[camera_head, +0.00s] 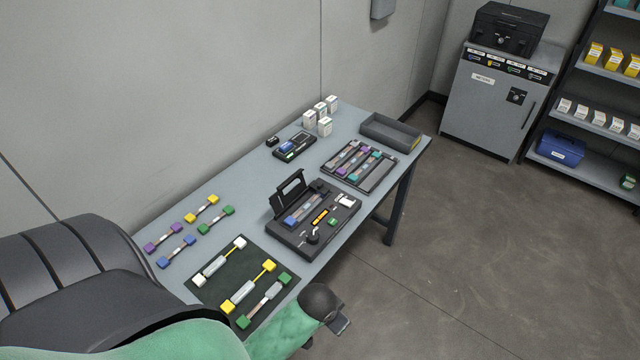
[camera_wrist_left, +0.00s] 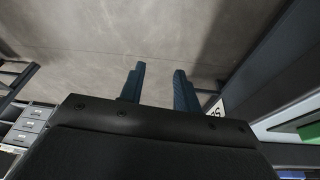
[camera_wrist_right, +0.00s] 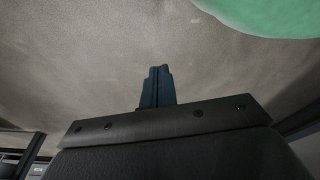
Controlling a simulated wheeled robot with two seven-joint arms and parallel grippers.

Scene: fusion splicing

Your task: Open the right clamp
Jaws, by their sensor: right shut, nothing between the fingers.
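A black open case (camera_head: 345,213) with a raised black lid frame (camera_head: 289,192) stands near the table's front edge in the head view. It holds small coloured parts, and a purple-and-blue piece lies in it. I cannot make out which small part is the right clamp, or whether it is open. In the left wrist view my left gripper (camera_wrist_left: 158,72) is open and empty, with floor beyond it. In the right wrist view my right gripper (camera_wrist_right: 159,72) is shut and empty, over bare floor. Neither wrist view shows the case.
A dark mat (camera_head: 213,297) with several coloured connector pieces lies left of the case. A tray of rods (camera_head: 385,178), an empty grey tray (camera_head: 405,142), a small device (camera_head: 294,146) and white boxes (camera_head: 325,126) stand farther back on the table (camera_head: 240,170).

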